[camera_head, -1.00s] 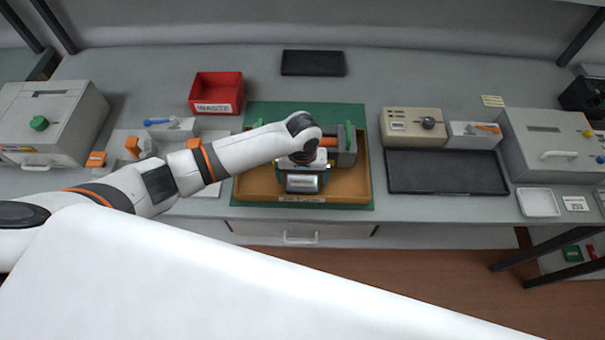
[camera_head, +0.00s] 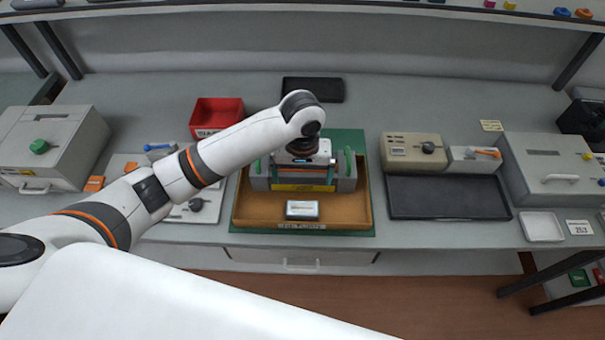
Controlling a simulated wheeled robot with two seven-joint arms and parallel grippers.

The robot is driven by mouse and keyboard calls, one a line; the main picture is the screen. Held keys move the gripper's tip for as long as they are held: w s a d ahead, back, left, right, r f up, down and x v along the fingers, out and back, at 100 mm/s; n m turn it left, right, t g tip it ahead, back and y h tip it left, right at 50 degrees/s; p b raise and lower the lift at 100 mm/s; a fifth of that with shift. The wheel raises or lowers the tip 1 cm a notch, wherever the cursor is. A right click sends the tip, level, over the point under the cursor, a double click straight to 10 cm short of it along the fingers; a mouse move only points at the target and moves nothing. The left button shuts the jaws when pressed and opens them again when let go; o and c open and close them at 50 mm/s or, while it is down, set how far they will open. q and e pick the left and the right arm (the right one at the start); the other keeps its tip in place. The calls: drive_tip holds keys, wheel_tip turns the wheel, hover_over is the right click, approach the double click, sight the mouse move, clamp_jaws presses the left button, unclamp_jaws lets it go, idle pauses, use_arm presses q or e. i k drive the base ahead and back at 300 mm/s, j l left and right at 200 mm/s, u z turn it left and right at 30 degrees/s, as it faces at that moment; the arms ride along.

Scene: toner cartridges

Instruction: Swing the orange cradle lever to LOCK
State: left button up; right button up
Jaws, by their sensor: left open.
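My left gripper (camera_head: 302,173) is over the cradle's middle, pointing down and open. A thin reddish-orange bar shows under it, partly hidden; I cannot tell if this is the lever or whether the gripper touches it. A yellow strip (camera_head: 302,187) runs along the cradle's front. No LOCK marking can be read. My right gripper is not in view.
A small silver-and-dark box (camera_head: 302,210) lies in the tray's front. A red bin (camera_head: 217,117) stands behind left. A beige device (camera_head: 411,150) and a black tray (camera_head: 447,198) are on the right. Grey machines (camera_head: 50,145) (camera_head: 555,165) stand at both sides. The bench behind is mostly clear.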

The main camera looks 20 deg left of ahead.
sight(497, 154)
drive_tip(key=i+l+z, duration=0.2)
drive_tip(key=z, duration=0.2)
drive_tip(key=i+l+z, duration=0.1)
drive_tip(key=i+z, duration=0.15)
drive_tip(key=z, duration=0.15)
drive_tip(key=i+z, duration=0.25)
drive_tip(key=z, duration=0.15)
